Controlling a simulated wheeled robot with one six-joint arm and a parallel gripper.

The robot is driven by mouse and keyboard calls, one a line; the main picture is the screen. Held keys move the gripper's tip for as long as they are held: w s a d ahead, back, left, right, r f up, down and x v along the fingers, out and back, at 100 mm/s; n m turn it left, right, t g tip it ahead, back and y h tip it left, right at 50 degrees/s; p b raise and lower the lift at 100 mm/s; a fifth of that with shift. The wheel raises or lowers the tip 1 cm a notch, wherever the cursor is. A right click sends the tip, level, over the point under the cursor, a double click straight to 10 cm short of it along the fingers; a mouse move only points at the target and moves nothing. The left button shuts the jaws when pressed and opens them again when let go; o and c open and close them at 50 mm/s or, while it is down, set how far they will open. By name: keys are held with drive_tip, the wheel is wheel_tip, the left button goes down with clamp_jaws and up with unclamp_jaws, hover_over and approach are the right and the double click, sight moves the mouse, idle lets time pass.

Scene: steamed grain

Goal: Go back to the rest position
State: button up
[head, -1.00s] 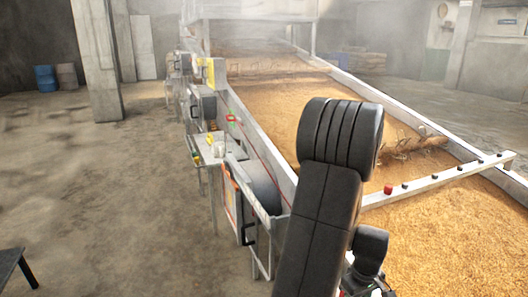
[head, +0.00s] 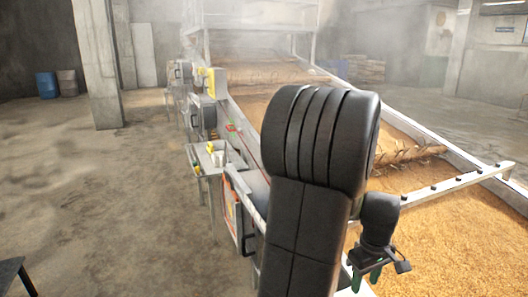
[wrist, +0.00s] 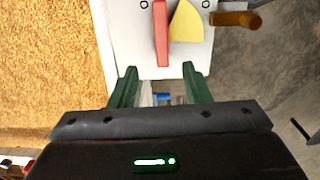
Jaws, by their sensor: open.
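My gripper (head: 366,277) shows in the head view in front of the near end of the grain bed, with its two green fingers pointing down. It also shows in the wrist view (wrist: 158,74), where the fingers stand apart and nothing is held between them. Beyond the fingertips in the wrist view is a pale panel (wrist: 138,48) with a red bar (wrist: 161,32) and a yellow wedge-shaped piece (wrist: 187,22). My dark arm fills the middle of the head view and hides part of the bed's near side wall.
The long bed of grain (head: 440,235) runs back to the right, with a white crossbar (head: 458,182) over it. A small side table (head: 206,157) and machine boxes line its left wall. Open concrete floor (head: 90,200) lies left; a dark table corner (head: 12,272) is at lower left.

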wheel_tip(320, 180, down, 14)
drive_tip(key=shift+r+b, duration=0.1)
drive_tip(key=shift+b, duration=0.85)
drive_tip(key=shift+s+a+r+m, duration=0.1)
drive_tip(key=shift+a+r+m, duration=0.1)
drive_tip(key=shift+m, duration=0.8)
drive_tip(key=shift+a+f+m, duration=0.1)
drive_tip(key=shift+a+m, duration=0.1)
drive_tip(key=shift+m, duration=1.6)
